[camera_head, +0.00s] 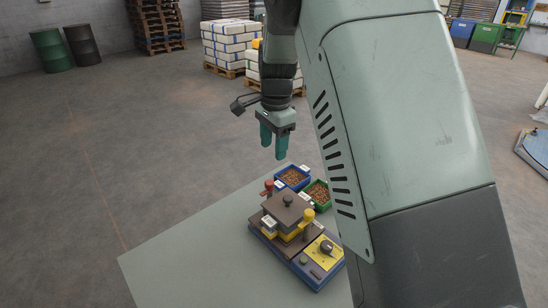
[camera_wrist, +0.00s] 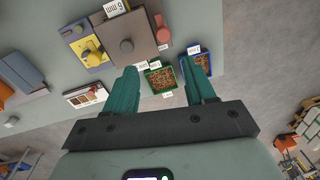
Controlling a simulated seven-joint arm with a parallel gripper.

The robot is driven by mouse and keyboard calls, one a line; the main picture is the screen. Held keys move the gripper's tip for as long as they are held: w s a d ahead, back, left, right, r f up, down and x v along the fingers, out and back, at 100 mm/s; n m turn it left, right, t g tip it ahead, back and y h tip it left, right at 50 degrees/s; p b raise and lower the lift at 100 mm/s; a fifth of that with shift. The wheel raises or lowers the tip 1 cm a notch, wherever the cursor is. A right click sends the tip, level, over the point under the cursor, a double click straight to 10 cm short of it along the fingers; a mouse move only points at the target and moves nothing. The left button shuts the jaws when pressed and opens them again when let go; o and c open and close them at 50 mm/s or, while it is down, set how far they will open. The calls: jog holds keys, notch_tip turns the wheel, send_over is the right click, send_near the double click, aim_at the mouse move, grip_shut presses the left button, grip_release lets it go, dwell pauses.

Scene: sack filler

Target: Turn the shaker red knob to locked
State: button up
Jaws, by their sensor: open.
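The shaker is a machine with a dark blue base (camera_head: 309,277), a brown square top (camera_head: 285,206) with a dark round knob, and yellow parts. Its red knob (camera_head: 268,187) stands at the far left corner, partly hidden behind the top; it also shows in the wrist view as a red post (camera_wrist: 162,31) beside the brown top (camera_wrist: 134,29). Its lock setting cannot be read. A yellow knob (camera_head: 308,216) stands on the right side. My gripper (camera_head: 273,146) is open and empty, pointing down, above and apart from the shaker; its teal fingers also show in the wrist view (camera_wrist: 158,68).
A blue bin (camera_head: 303,185) and a green bin (camera_head: 330,199), both holding brown pieces, stand just behind the shaker. A yellow panel (camera_head: 315,258) with a dark dial is at its front right. The grey table (camera_head: 190,260) is bare on the left.

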aim_at(270, 182)
jog(key=f, duration=0.8)
jog(key=w+a+f, duration=0.1)
jog(key=f, duration=0.3)
jog(key=shift+w+a+f, duration=0.1)
jog(key=shift+f, duration=0.25)
grip_shut()
